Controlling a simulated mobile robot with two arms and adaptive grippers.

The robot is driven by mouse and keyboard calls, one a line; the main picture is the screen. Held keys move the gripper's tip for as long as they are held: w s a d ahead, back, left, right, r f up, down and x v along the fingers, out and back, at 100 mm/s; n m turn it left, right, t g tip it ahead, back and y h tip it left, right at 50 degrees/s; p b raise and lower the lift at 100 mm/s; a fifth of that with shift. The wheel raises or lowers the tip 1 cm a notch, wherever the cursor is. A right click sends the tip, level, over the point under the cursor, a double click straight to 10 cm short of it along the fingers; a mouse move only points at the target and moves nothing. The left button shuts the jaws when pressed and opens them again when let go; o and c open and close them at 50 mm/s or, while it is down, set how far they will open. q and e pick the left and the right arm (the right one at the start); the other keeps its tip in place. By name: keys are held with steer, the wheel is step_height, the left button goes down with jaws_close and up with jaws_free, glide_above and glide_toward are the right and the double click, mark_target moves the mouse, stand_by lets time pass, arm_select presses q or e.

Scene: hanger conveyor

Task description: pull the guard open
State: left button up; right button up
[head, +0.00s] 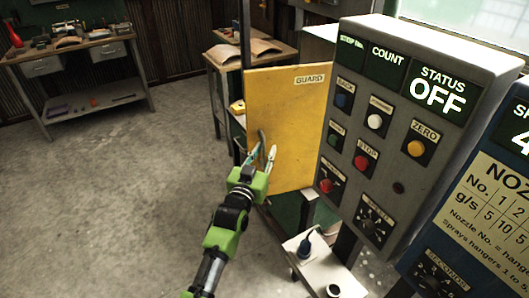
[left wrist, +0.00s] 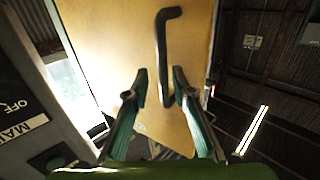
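The guard (head: 290,108) is a yellow panel with a GUARD label, hung beside the grey control box. Its dark bent handle (head: 262,146) is near the panel's left edge. In the left wrist view the guard (left wrist: 105,45) fills the middle, and the handle (left wrist: 162,55) runs down it. My left gripper (head: 264,153) is at the handle. In the left wrist view its fingers (left wrist: 157,85) are apart, with the handle's lower end between or just beyond them; I cannot tell whether they touch it. My right gripper is in neither view.
The control box (head: 397,147) with a STATUS OFF display stands right of the guard. A blue panel (head: 440,245) is farther right. A small white table (head: 318,270) stands below. A workbench (head: 75,52) is at the back left. The floor (head: 120,190) on the left is clear.

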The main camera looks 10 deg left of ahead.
arm_select(q)
steer(key=shift+s+f, duration=0.15)
steer(key=shift+s, duration=0.2)
steer(key=s+a, duration=0.1)
steer(key=s, duration=1)
steer(key=shift+s, duration=0.15)
